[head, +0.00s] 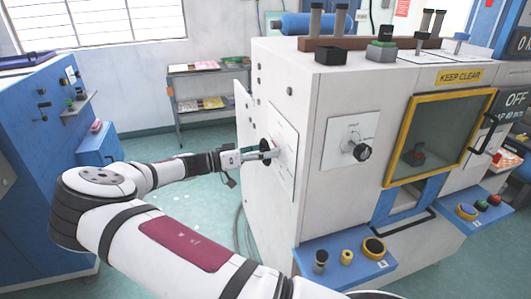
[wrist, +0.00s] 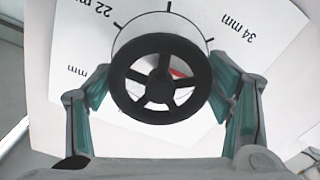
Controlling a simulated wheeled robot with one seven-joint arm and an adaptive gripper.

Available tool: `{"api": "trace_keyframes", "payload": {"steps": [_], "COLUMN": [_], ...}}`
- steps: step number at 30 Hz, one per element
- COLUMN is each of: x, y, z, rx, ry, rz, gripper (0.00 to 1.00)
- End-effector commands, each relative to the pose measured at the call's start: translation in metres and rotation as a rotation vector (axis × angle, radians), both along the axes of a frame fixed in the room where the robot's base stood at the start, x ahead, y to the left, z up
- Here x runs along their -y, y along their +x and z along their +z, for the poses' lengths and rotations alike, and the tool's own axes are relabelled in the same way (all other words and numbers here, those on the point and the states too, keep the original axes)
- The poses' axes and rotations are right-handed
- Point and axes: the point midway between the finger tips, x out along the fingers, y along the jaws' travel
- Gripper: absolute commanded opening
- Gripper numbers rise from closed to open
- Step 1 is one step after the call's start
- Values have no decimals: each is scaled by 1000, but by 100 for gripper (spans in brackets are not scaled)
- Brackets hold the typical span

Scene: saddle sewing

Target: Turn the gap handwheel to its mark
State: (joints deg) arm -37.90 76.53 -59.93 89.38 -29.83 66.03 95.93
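The gap handwheel is a black spoked wheel (wrist: 131,92) in front of a white dial plate (wrist: 55,108) with tick marks and "22 mm" and "34 mm" printed on it. A bit of red shows through the spokes, right of the hub. My gripper (wrist: 160,84) faces the wheel squarely, with one teal-padded finger on its left and one on its right. The pads lie close to the rim; whether they press on it I cannot tell. In the head view my gripper (head: 268,152) is at the plate (head: 283,170) on the machine's left side, and largely hides the wheel.
The white machine (head: 275,210) has a black knob (head: 361,152) on its front panel and a yellow-framed window (head: 398,120). Below, a blue ledge (head: 325,278) carries several buttons. A shelf rack (head: 178,105) stands behind my arm. A blue cabinet (head: 35,180) is on the left.

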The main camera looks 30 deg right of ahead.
Motion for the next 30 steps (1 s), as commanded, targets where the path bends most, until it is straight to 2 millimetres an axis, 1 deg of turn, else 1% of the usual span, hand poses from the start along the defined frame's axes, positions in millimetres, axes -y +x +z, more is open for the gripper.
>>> {"api": "trace_keyframes", "payload": {"steps": [1,2,11,14,17,19,27,30], "x": [0,0,0,-4,-14,-25,-78,-94], "y": [0,0,1,2,6,9,24,28], "z": [0,0,1,1,1,1,0,0], "rx": [-1,-1,-3,-3,-1,-3,-3,-3], "ry": [0,0,-2,-2,-1,-2,-2,-2], "rz": [0,0,2,4,5,6,5,4], "gripper": [89,92,92,92,92,92,92,92]}}
